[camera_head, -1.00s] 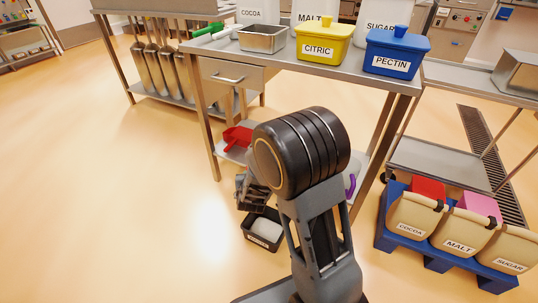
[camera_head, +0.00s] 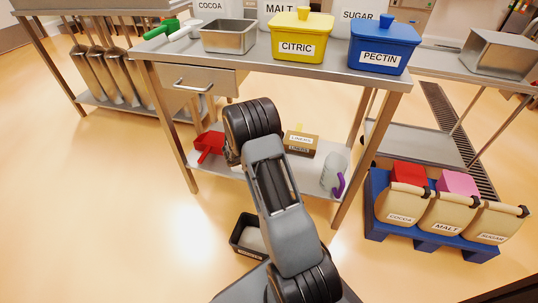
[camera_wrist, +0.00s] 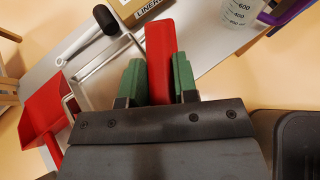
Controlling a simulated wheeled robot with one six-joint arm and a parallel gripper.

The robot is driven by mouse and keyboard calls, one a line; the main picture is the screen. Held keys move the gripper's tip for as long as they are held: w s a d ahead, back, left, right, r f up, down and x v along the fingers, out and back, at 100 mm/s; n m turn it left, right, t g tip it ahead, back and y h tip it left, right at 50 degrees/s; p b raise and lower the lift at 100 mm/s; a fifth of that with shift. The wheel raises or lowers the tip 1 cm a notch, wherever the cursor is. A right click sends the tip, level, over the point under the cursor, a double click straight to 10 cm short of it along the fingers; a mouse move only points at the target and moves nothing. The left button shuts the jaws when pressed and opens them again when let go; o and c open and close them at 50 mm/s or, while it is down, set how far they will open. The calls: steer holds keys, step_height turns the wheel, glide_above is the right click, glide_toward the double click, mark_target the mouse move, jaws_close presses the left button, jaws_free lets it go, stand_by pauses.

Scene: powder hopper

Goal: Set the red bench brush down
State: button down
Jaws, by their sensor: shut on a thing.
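The red bench brush (camera_wrist: 159,45) shows in the wrist view as a long red piece between the two green finger pads of my gripper (camera_wrist: 158,80). My gripper is shut on it. It points toward the lower shelf (camera_wrist: 208,45) of the steel table, over or near its edge; I cannot tell whether it touches. In the head view my arm hides the brush and most of the gripper, in front of the lower shelf (camera_head: 265,182).
On the lower shelf are a red scoop (camera_head: 209,145), a liners box (camera_head: 300,142), and a jug with a purple handle (camera_head: 335,174). The wrist view also shows a metal tray (camera_wrist: 92,90) and a black-headed tool (camera_wrist: 105,20). A black bin (camera_head: 246,232) stands on the floor.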

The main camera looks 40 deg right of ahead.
steer(key=shift+s+d+f+m+g+b, duration=0.65)
steer(key=shift+d+f+b, duration=0.75)
steer(key=shift+d+f, duration=1.4)
steer(key=shift+s+d+f+m+g+b, duration=0.4)
steer(key=shift+s+d+f+b, duration=0.8)
steer(key=shift+d+f, duration=1.55)
steer(key=shift+s+d+f+m+g+b, duration=0.5)
steer(key=shift+d+f+b, duration=1.45)
steer(key=shift+d, duration=1.35)
steer(key=shift+f, duration=0.45)
steer(key=c, duration=0.9)
jaws_free()
